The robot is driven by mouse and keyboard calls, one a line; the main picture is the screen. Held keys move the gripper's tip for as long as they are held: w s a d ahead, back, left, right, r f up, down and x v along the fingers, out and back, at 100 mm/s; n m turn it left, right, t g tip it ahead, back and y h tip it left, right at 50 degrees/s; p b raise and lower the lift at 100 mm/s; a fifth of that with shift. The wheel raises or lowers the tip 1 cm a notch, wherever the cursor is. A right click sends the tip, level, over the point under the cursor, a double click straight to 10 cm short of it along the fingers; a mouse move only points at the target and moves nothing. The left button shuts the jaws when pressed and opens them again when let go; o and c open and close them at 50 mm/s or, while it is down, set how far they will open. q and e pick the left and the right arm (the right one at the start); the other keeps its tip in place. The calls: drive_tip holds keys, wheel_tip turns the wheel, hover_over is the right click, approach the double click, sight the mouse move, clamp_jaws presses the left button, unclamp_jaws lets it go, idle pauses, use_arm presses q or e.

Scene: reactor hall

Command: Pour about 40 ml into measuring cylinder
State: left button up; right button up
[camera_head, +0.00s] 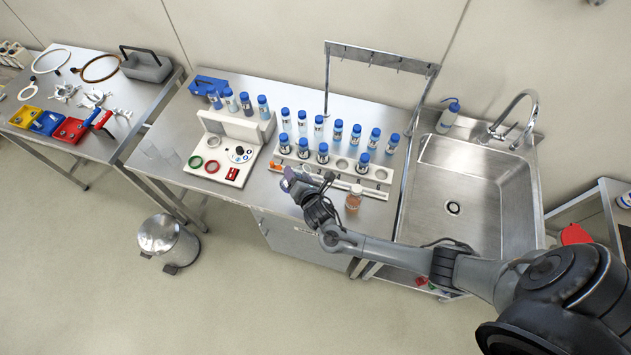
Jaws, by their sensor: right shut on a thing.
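Two faint clear glass vessels (172,158) stand at the bench's left side; I cannot tell if one is the measuring cylinder. A small jar with orange-brown contents (354,197) stands right of the gripper, in front of the rack. My left gripper is not in view.
A white rack (381,186) holds several blue-capped bottles (337,131), with more behind it. A white stand (228,171) with coloured rings is left of the gripper. A sink (462,190) lies right, a metal frame (380,58) behind, a pedal bin (167,237) on the floor.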

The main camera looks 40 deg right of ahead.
drive_tip(key=shift+r+m+b, duration=0.1)
drive_tip(key=shift+m+b, duration=0.4)
drive_tip(key=shift+b, duration=0.2)
drive_tip(key=f+m+b, duration=0.1)
drive_tip(key=b, duration=0.3)
drive_tip(key=f+m+t+y+b, duration=0.1)
drive_tip(key=b, duration=0.3)
drive_tip(key=a+f+m+t+y+b, duration=0.1)
drive_tip(key=b, duration=0.3)
drive_tip(key=shift+w+f+m, duration=0.25)
drive_tip(key=shift+m, duration=0.05)
drive_tip(key=shift+r+p, duration=0.7)
drive_tip(key=shift+p, duration=0.05)
drive_tip(key=shift+m, duration=0.3)
drive_tip(key=shift+r+t, duration=0.1)
drive_tip(key=shift+t, duration=0.2)
drive_tip(key=shift+r+m+y, duration=0.2)
drive_tip(key=shift+m+y, duration=0.1)
drive_tip(key=shift+m, duration=0.2)
drive_tip(key=shift+r+t, duration=0.2)
drive_tip(key=shift+t, duration=0.1)
drive_tip(key=shift+d+r+m, duration=0.1)
drive_tip(key=shift+r+m, duration=0.1)
drive_tip(key=shift+m, duration=0.3)
drive_tip(key=shift+f+t, duration=0.1)
drive_tip(key=shift+t, duration=0.2)
